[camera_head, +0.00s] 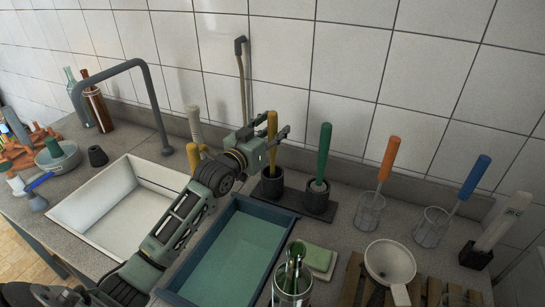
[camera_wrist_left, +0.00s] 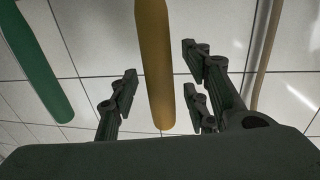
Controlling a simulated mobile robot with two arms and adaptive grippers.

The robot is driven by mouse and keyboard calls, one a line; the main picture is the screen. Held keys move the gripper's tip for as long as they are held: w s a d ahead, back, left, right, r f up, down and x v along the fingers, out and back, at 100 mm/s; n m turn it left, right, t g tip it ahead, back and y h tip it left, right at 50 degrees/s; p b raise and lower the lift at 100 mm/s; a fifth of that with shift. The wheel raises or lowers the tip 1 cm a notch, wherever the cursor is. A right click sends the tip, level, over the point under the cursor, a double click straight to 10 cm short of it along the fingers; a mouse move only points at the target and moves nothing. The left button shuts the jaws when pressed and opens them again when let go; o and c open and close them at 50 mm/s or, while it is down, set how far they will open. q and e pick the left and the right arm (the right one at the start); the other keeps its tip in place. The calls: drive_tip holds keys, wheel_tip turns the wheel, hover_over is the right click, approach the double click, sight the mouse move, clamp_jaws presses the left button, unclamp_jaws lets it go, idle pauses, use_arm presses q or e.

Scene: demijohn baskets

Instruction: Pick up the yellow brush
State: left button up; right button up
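The yellow brush (camera_head: 272,137) stands upright in a black cup-like holder (camera_head: 272,184) by the tiled wall. Only its handle shows; its lower end is hidden in the holder. My left gripper (camera_head: 274,140) is at the handle, with its fingers around it. In the left wrist view the yellow handle (camera_wrist_left: 154,65) hangs between the spread fingers of my left gripper (camera_wrist_left: 158,95). Gaps show on both sides, so the gripper is open and not visibly touching the handle. My right gripper is not in view.
A green brush (camera_head: 324,152) stands just right in a second black holder (camera_head: 317,201); its handle also shows in the left wrist view (camera_wrist_left: 40,70). Orange (camera_head: 389,158) and blue (camera_head: 475,178) brushes stand farther right. A teal basin (camera_head: 196,291) and a white sink (camera_head: 62,213) lie in front.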

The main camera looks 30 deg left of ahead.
use_arm(q)
clamp_jaws()
idle(0.5)
wheel_tip(320, 180, up, 10)
drive_tip(key=shift+r+b, duration=0.1)
drive_tip(key=shift+b, duration=0.8)
